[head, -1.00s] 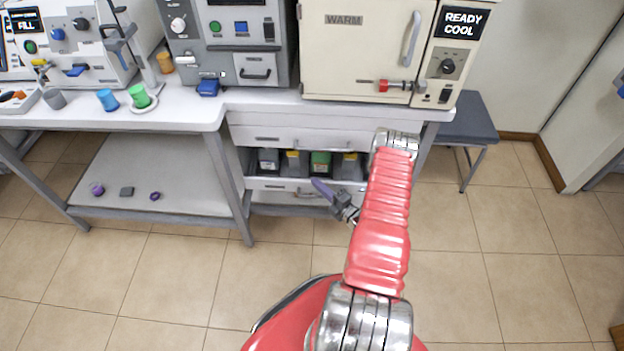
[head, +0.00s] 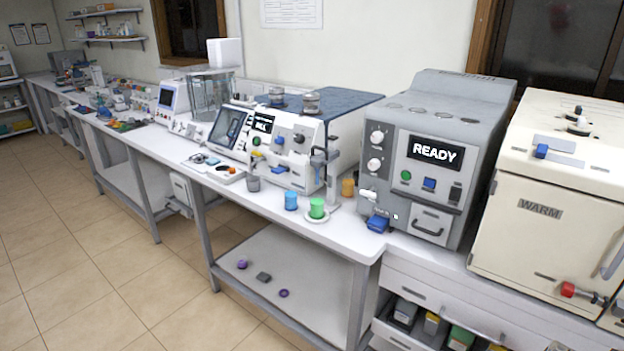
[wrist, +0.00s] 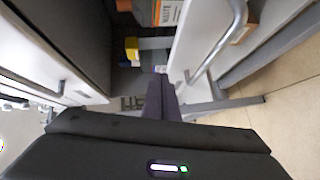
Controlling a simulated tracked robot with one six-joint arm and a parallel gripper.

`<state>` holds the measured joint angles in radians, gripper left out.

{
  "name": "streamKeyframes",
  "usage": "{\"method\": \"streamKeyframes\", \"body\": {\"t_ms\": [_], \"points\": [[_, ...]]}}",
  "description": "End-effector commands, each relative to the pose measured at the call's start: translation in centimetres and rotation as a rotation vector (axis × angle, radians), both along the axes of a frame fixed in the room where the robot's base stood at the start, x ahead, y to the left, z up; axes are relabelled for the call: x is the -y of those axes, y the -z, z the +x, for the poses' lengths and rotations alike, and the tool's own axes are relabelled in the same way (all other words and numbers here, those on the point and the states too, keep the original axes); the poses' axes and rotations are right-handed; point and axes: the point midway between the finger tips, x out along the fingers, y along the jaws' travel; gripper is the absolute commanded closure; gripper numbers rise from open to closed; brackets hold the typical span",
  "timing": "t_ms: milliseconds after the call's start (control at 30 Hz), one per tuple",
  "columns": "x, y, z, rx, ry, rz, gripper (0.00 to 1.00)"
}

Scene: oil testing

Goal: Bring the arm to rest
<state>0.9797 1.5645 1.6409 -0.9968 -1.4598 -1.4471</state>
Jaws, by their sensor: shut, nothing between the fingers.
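My gripper (wrist: 160,97) shows in the wrist view as dark narrow fingers closed together, with nothing held. Its dark body fills the bottom of that view. The fingers point toward grey framework, and a pale drawer-like front with a curved metal handle (wrist: 228,42) is close on their right. A dark grey panel (wrist: 75,45) is close on the left. In the head view my arm and gripper cannot be made out.
A long white bench (head: 340,240) runs along the wall. It carries a green cup (head: 317,208), a blue cup (head: 291,201), a grey machine reading READY (head: 435,152) and a cream oven (head: 540,210). Drawers and an open bin drawer (head: 400,338) are below. The floor (head: 70,270) at left is clear.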

Motion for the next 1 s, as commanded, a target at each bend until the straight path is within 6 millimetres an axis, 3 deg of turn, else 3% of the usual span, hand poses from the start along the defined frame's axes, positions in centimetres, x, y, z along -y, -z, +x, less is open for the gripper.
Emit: {"method": "streamKeyframes", "body": {"t_ms": [200,433,667,1000], "points": [[-0.2,6.7,-2.9,-0.279,0.116,0.224,1.00],[1.3,9.5,-6.2,-0.537,0.294,0.419,1.00],[3.0,7.9,-8.3,-0.744,0.502,0.567,1.00],[3.8,1.6,-9.8,-0.916,0.773,0.706,1.00]]}}
